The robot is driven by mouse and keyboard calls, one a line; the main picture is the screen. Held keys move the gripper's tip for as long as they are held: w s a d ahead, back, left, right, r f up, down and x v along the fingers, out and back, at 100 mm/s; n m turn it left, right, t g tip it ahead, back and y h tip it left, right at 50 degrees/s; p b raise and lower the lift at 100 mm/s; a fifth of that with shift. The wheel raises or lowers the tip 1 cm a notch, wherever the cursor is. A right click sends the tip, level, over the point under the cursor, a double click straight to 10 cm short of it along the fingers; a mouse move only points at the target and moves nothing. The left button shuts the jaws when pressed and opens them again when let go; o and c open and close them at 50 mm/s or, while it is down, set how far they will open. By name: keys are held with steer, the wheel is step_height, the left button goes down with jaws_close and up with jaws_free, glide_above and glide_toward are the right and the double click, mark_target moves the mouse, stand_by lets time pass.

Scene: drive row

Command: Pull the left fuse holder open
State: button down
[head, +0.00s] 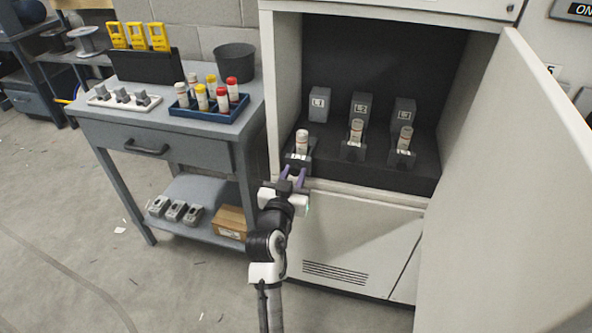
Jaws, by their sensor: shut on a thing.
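The left fuse holder (318,104), marked L1, stands in the open cabinet. Its grey carrier (300,158) is swung down and forward, with a pale fuse (302,141) upright in it. My gripper (295,176) reaches in from the front and is shut on the front end of this carrier; the fingertips partly hide the grip. The middle fuse holder (361,107) and the right fuse holder (404,112) also have their carriers swung out, each with a fuse showing.
The open cabinet door (535,170) stands on the right. A grey workbench (200,150) on the left holds a blue tray (209,110) of several capped tubes, a dark bin (236,63) and yellow items (138,37). Open floor lies at lower left.

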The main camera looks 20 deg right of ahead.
steer(key=c, duration=1.1)
jaws_free()
steer(key=shift+s, duration=0.15)
